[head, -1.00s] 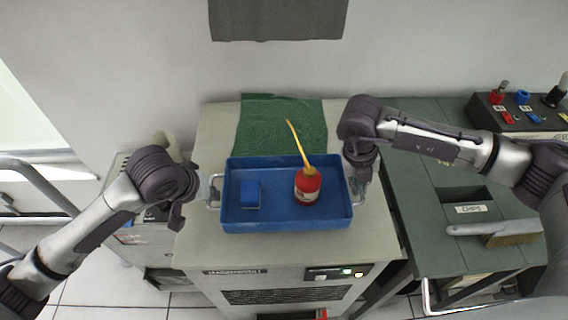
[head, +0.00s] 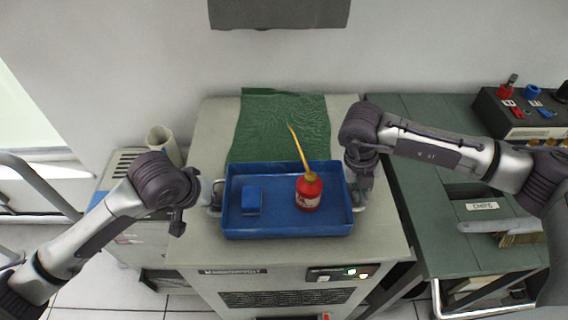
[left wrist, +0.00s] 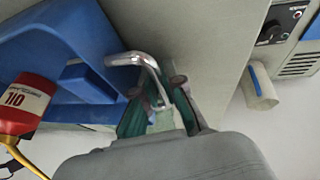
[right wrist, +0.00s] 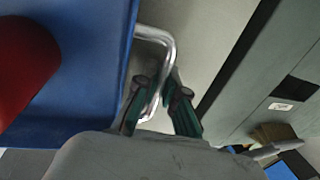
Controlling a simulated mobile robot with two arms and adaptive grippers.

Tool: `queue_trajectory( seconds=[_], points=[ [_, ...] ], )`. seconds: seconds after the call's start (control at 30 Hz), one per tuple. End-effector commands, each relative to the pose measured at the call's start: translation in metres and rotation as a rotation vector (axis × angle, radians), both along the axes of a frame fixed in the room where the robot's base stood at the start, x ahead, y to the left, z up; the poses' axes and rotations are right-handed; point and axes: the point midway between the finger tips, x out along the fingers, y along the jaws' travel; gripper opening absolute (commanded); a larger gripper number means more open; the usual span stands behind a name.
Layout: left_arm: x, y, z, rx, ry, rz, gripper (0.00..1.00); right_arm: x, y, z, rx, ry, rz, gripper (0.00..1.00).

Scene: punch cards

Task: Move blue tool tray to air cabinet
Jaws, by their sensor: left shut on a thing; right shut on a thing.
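The blue tool tray (head: 232,232) is over the top of the grey air cabinet (head: 385,240), in front of a green cloth. It looks level; I cannot tell whether it touches the top. A red oil can (head: 309,192) with a yellow spout and a small blue block (head: 251,200) are in it. My left gripper (head: 209,196) is shut on the tray's left metal handle (left wrist: 148,62). My right gripper (head: 361,193) is shut on its right handle (right wrist: 165,42). Both grips show in the wrist views.
The green cloth (head: 280,125) lies on the cabinet's back part. A green bench (head: 410,125) to the right carries a brush (head: 500,226) and a dark control box (head: 510,120). A lower grey unit with a pale cylinder (head: 163,143) stands at left.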

Motion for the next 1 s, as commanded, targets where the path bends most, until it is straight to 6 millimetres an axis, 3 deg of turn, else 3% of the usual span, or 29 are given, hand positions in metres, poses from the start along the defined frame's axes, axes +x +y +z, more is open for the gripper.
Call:
queue_trajectory(
  seconds=[0.03,0.2,0.57,1.0],
  points=[
    [0.000,0.000,-0.005,0.001,0.000,0.000,0.10,0.000,0.000,-0.004,-0.001,0.000,-0.001,0.10],
    [0.000,0.000,-0.002,0.001,0.000,0.000,0.34,0.000,0.000,-0.002,0.000,0.000,-0.001,0.34],
    [-0.002,0.000,0.006,-0.003,-0.002,-0.001,0.34,0.000,0.001,-0.001,0.002,-0.001,0.001,0.34],
    [-0.025,0.014,0.061,0.001,-0.002,0.001,0.34,0.000,0.001,-0.001,0.001,0.000,0.001,0.34]
  ],
)
